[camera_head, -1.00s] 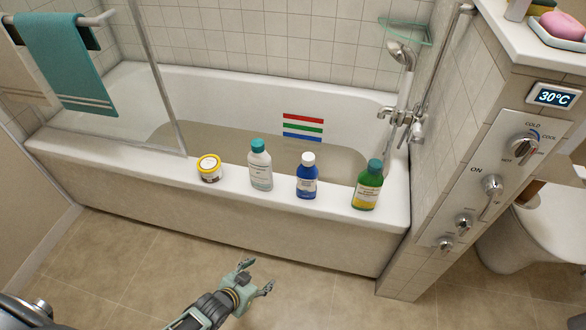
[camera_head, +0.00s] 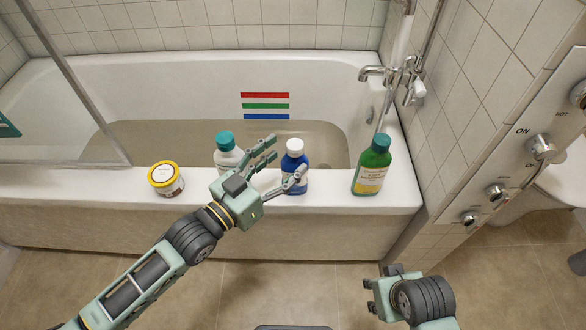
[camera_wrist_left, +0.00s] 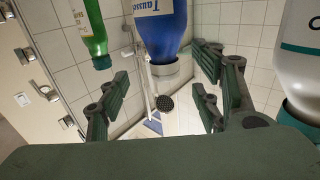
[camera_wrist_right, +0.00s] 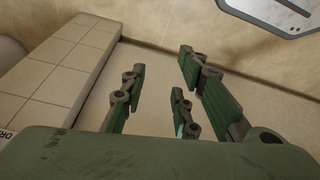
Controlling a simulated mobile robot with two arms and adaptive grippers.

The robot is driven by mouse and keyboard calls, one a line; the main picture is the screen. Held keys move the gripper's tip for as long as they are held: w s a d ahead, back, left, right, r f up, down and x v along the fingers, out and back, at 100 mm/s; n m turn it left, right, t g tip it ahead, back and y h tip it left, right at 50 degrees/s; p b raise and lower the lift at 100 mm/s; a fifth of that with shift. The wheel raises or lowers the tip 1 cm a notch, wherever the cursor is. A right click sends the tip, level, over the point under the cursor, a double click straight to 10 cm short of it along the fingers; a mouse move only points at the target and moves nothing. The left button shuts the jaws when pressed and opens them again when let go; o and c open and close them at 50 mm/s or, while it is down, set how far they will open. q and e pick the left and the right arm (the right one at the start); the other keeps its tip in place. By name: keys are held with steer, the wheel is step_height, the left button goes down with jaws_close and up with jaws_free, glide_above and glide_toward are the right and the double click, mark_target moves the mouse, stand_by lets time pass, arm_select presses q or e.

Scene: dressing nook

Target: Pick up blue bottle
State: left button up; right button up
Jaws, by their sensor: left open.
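The blue bottle (camera_head: 294,160) with a white cap stands upright on the tub's front rim. My left gripper (camera_head: 284,162) is open, its fingers on either side of the bottle in the head view and one finger crossing in front of it. In the left wrist view the blue bottle (camera_wrist_left: 163,32) appears upside down, between and beyond the open fingers (camera_wrist_left: 165,95). I cannot tell whether they touch it. My right gripper (camera_head: 370,294) is low at the right, in front of the tub, open and empty in the right wrist view (camera_wrist_right: 165,95).
A white bottle with a teal cap (camera_head: 226,157) stands close left, partly hidden by my left gripper. A green bottle (camera_head: 372,168) stands to the right and a yellow-lidded jar (camera_head: 166,180) to the left. The bathtub rim (camera_head: 330,195) is clear between the blue and green bottles.

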mark_target(291, 156)
arm_select(q)
steer(key=x, duration=0.3)
steer(key=b+x, duration=0.1)
steer(key=x, duration=0.1)
steer(key=shift+w+a+f, duration=0.1)
steer(key=shift+f, duration=0.25)
arm_select(e)
steer(key=v, duration=0.4)
steer(key=shift+w+r, duration=0.1)
steer(key=shift+r, duration=0.1)
arm_select(q)
steer(key=shift+f, duration=0.1)
jaws_close()
